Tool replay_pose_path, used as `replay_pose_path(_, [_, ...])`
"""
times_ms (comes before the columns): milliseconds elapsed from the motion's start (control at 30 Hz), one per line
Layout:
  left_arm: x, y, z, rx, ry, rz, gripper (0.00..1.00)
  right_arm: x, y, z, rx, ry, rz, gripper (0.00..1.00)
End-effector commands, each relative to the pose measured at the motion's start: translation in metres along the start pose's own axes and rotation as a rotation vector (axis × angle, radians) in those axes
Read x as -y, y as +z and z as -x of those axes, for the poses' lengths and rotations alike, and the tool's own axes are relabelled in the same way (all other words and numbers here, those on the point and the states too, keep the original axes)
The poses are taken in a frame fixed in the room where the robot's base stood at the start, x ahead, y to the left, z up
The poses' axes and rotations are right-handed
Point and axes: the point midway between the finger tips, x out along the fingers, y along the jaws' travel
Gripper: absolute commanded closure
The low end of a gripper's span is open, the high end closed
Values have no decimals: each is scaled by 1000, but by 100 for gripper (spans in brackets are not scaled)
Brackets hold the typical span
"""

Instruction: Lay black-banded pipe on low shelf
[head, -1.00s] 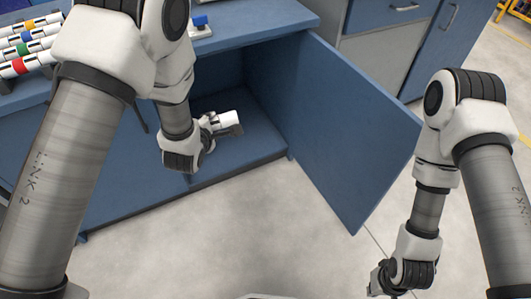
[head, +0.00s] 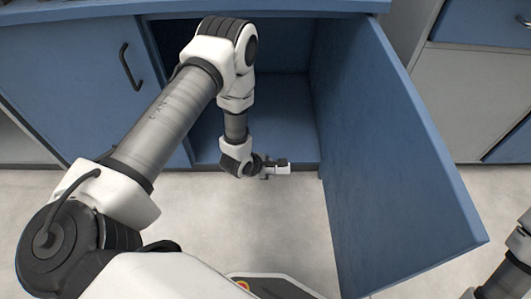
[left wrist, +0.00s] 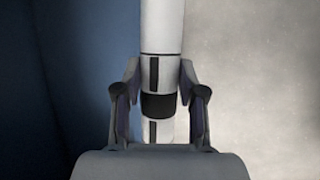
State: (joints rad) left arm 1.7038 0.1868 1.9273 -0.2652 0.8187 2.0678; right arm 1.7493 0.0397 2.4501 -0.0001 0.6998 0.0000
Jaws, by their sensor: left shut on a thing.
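The white pipe (head: 284,169) with the black band (left wrist: 158,105) is held by my left gripper (head: 268,168). In the left wrist view, the gripper's two fingers (left wrist: 159,98) are shut on either side of the pipe at the band. The pipe's far end runs out of the top of that view. The low shelf (head: 290,138) is the blue bottom of the open cupboard. In the head view, the gripper and pipe show at the shelf's front edge; their height above it is hard to tell. My right gripper is out of view.
The blue cupboard door (head: 395,170) stands open to the right of the pipe. A closed blue door with a black handle (head: 131,67) is at the left. The visible part of the low shelf is bare. Grey floor (head: 200,215) is clear in front.

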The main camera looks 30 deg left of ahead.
Motion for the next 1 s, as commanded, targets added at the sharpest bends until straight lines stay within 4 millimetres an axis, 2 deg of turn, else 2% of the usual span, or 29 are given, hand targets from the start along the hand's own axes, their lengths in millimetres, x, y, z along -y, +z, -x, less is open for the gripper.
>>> replay_pose_path(33, [6, -8, -7, -3, -8, 6, 97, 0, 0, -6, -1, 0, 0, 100])
replay_pose_path(100, [9, -12, -9, -5, -15, 9, 97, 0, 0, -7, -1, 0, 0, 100])
replay_pose_path(267, [3, -15, -16, -5, -14, 11, 97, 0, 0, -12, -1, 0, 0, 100])
replay_pose_path(1000, [-52, -42, -81, -4, -12, 10, 97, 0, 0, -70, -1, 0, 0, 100])
